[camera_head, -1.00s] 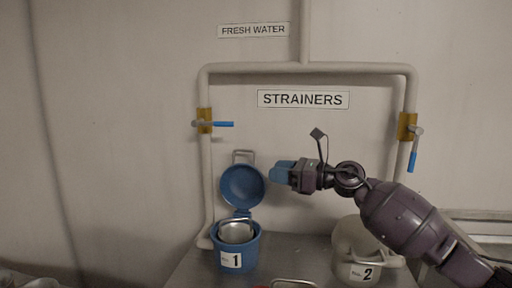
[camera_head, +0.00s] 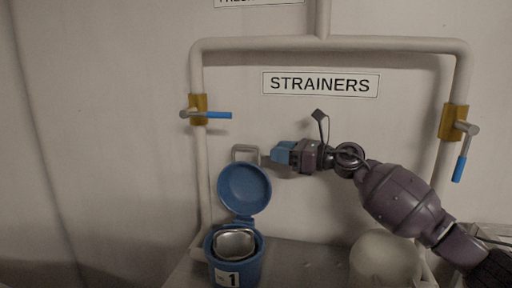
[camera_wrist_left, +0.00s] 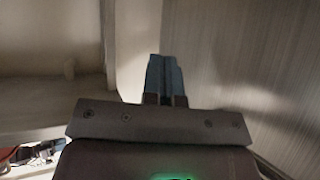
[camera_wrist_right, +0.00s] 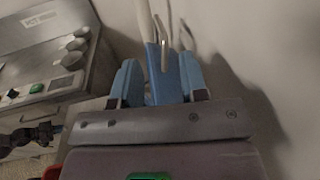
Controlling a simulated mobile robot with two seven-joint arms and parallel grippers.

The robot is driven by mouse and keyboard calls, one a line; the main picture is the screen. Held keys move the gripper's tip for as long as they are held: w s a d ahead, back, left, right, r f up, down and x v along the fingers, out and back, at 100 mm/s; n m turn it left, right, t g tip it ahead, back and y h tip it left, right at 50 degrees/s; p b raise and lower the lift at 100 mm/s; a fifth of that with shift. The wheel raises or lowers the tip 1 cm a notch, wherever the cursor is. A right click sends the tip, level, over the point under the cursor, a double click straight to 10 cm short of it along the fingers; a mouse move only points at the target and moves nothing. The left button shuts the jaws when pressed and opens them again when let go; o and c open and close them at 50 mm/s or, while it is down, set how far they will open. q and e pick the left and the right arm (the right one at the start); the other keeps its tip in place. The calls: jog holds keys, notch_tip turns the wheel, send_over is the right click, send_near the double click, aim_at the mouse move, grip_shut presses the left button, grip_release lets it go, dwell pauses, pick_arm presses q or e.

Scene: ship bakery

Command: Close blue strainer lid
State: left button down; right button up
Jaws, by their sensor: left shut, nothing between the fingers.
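The blue strainer (camera_head: 238,271), labelled 1, stands at the lower middle of the head view with a metal basket inside. Its blue lid (camera_head: 244,188) stands open and upright behind it, with a metal handle (camera_head: 246,150) at the top. My right gripper (camera_head: 280,153) is just right of the handle, beside the lid's upper right edge. In the right wrist view its blue fingers are spread, with the lid (camera_wrist_right: 163,82) seen edge-on between or just beyond them; contact cannot be told. My left gripper (camera_wrist_left: 165,78) is shut and empty, near a pale wall.
A white strainer (camera_head: 385,258) stands at the right. White pipes (camera_head: 320,43) frame the strainers, with blue-handled valves (camera_head: 210,115) on both sides. The wall is close behind the lid. A panel with knobs (camera_wrist_right: 75,48) shows in the right wrist view.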

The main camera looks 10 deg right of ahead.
aim_at(258, 148)
jog(key=x, duration=0.7)
jog(key=shift+w+a, duration=0.2)
jog(key=shift+c, duration=0.5)
grip_shut()
